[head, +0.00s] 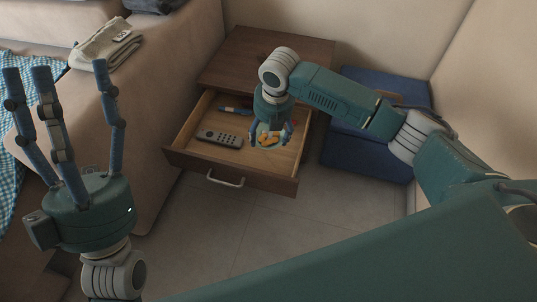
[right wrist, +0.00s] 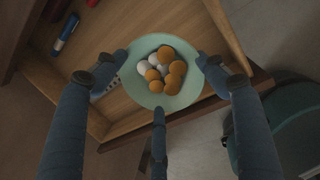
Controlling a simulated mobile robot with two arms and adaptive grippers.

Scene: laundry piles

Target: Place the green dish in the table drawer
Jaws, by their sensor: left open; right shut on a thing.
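The green dish (right wrist: 187,96) is a pale green round plate holding several orange and white round pieces. My right gripper (right wrist: 162,84) has its fingers around the dish's rim and is shut on it. In the head view the right gripper (head: 270,130) and the dish (head: 261,141) are over the open table drawer (head: 178,148), near its right part. I cannot tell whether the dish touches the drawer floor. My left gripper (head: 64,85) is open and empty, fingers pointing up, at the left, away from the drawer.
A grey remote (head: 219,139) and a blue marker-like item (head: 235,110) lie in the drawer; the marker also shows in the right wrist view (right wrist: 65,33). A blue box (head: 365,150) stands right of the table (head: 300,47). A sofa arm (head: 150,90) is at left.

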